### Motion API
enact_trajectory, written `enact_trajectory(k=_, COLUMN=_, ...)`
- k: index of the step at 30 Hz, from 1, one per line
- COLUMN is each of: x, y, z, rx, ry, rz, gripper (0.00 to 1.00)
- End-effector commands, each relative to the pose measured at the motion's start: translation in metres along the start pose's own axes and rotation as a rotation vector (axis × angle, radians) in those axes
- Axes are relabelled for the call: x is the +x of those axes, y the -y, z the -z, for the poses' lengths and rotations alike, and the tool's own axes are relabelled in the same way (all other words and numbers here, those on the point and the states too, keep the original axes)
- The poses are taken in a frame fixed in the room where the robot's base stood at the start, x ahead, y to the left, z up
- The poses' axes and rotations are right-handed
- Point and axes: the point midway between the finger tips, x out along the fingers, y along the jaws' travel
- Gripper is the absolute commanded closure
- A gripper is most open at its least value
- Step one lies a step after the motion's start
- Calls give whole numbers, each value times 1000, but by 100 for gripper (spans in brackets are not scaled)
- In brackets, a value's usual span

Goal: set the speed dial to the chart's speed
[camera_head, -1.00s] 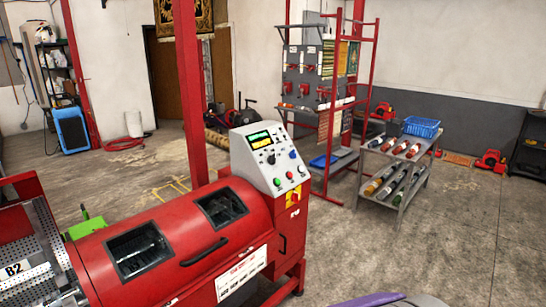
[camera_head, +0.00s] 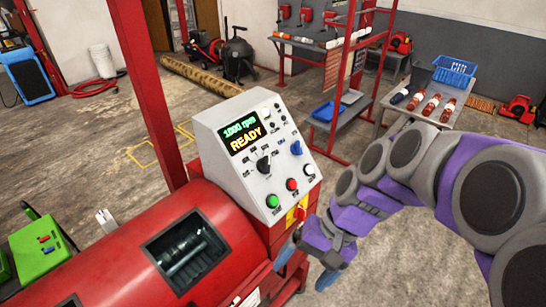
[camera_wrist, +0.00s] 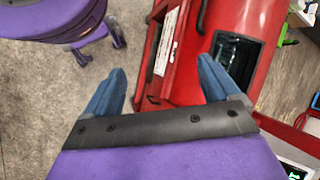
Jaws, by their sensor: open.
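The sloped white control panel (camera_head: 262,150) is on the red machine (camera_head: 185,235). Its display (camera_head: 246,136) reads 1000 rpm READY. A black pointer knob (camera_head: 263,165) with marks around it sits below the display; the marks are too small to read. A blue knob (camera_head: 296,147) is to its right. Which knob is the speed dial I cannot tell. A white printed placard (camera_wrist: 166,42) on the machine's front shows in the wrist view, unreadable. My gripper (camera_head: 308,267) is open and empty, low beside the panel's right end; its blue fingers (camera_wrist: 161,70) are apart in the wrist view.
Green, red and white buttons and a red-yellow switch (camera_head: 299,212) crowd the panel's lower edge. A red post (camera_head: 150,90) stands behind the machine. A trolley with bottles (camera_head: 430,105) and a blue basket (camera_head: 455,70) stands back right. Open floor lies behind the panel.

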Motion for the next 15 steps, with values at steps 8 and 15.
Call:
enact_trajectory(k=8, x=-36, y=56, z=86, rx=168, ry=72, rz=302, gripper=11)
enact_trajectory(k=15, x=-65, y=69, z=174, rx=351, ry=105, rz=549, gripper=11)
